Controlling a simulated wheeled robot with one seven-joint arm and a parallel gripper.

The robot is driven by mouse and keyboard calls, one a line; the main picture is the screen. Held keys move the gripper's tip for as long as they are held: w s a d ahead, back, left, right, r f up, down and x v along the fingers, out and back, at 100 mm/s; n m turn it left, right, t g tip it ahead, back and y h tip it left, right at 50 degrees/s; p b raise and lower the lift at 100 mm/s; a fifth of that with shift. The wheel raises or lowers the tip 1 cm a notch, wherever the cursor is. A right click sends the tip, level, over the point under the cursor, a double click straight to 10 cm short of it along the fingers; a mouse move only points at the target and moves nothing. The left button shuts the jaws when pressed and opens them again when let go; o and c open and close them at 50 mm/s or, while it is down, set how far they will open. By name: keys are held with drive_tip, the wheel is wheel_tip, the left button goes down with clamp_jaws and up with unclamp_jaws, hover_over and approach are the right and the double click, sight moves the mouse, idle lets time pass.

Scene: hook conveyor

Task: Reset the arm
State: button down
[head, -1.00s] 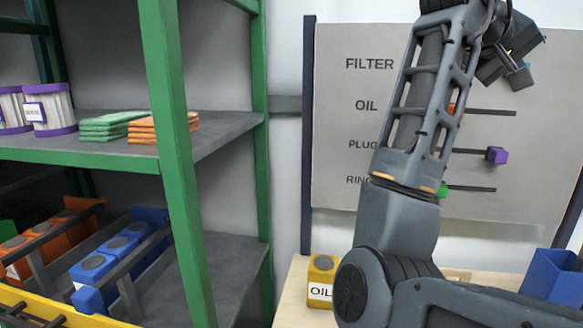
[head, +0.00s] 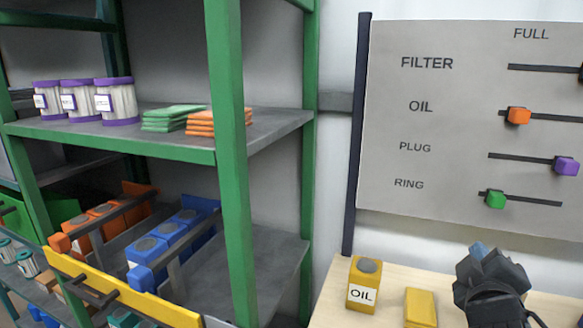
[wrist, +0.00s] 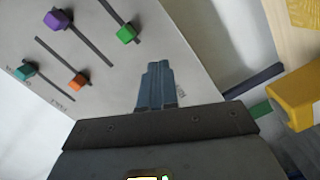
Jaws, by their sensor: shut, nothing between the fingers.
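My gripper (head: 479,249) is low at the right in the head view, above the light wooden table and in front of the panel. Its fingers also show in the wrist view (wrist: 157,75), pressed together with nothing between them. The fingers point toward the grey panel (wrist: 165,35), apart from its sliders as far as I can tell. Most of my arm is out of the head view.
The panel (head: 430,135) has orange (head: 518,116), purple (head: 567,166) and green (head: 495,199) sliders. A yellow OIL container (head: 364,284) and a yellow block (head: 421,307) stand on the table (head: 335,310). A green-framed shelf (head: 229,150) with filters (head: 117,101) fills the left.

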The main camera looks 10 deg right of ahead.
drive_tip(key=s+a+f+y, duration=0.2)
drive_tip(key=s+a+f, duration=0.2)
drive_tip(key=s, duration=0.1)
drive_tip(key=s+a+f+n+t+y, duration=0.1)
drive_tip(key=s+a+f+y, duration=0.2)
drive_tip(key=s, duration=0.3)
drive_tip(key=s+a+f+y, duration=0.3)
drive_tip(key=s+a+f, duration=0.2)
drive_tip(key=a, duration=0.1)
drive_tip(key=shift+s+f+t, duration=0.15)
drive_tip(key=shift+s+t, duration=0.2)
drive_tip(key=shift+t, duration=0.05)
drive_tip(key=s+a+r+m+y, duration=0.1)
drive_tip(key=s+a+m, duration=0.1)
drive_tip(key=s, duration=0.7)
drive_tip(key=s+a+r+m+y, duration=0.2)
drive_tip(key=s+a, duration=0.3)
drive_tip(key=s, duration=0.4)
drive_tip(key=shift+s+a+r+m, duration=0.2)
drive_tip(key=shift+s+a+m, duration=0.15)
drive_tip(key=shift+m, duration=0.25)
